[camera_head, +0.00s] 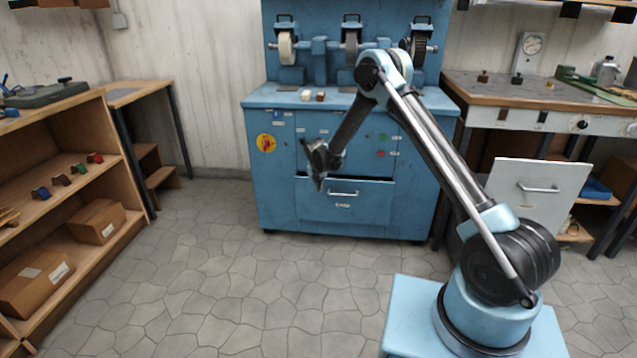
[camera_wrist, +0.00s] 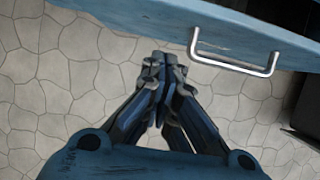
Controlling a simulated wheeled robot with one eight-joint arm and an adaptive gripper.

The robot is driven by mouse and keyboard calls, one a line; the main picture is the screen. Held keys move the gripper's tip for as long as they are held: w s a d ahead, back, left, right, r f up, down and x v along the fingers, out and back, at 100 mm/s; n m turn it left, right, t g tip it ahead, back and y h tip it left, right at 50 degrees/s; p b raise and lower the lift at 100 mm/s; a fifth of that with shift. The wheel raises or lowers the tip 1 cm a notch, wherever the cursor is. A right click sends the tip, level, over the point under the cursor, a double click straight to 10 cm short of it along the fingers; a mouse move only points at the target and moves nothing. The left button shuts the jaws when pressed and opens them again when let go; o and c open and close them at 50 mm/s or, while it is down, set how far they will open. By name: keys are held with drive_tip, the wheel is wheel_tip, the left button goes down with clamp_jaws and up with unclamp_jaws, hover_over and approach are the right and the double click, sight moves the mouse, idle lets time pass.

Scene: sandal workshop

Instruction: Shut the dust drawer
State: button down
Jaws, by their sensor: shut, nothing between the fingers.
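The dust drawer (camera_head: 345,204) has a blue front with a metal bar handle (camera_head: 343,194), low in the blue grinding cabinet (camera_head: 270,190). A dark gap shows above its front, so it stands somewhat pulled out. In the wrist view, the blue drawer front (camera_wrist: 180,25) crosses the top, with its silver handle (camera_wrist: 238,68) right of the fingertips. My gripper (camera_head: 319,186) is shut and empty, pointing down near the left part of the drawer front. It also shows in the wrist view (camera_wrist: 160,60), fingers together; I cannot tell whether it touches the drawer.
Grinding wheels (camera_head: 286,48) stand on the cabinet. A white drawer front (camera_head: 535,196) juts out under the right workbench (camera_head: 600,118). A wooden shelf (camera_head: 95,172) with boxes stands at the left. The stone floor (camera_head: 230,270) before the cabinet is clear.

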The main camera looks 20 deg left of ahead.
drive_tip(key=shift+w+a+f, duration=0.1)
drive_tip(key=shift+w+a, duration=0.1)
drive_tip(key=shift+w, duration=0.8)
drive_tip(key=shift+w+a+f, duration=0.1)
drive_tip(key=shift+w+a, duration=0.1)
drive_tip(key=shift+w, duration=0.8)
drive_tip(key=shift+r, duration=0.1)
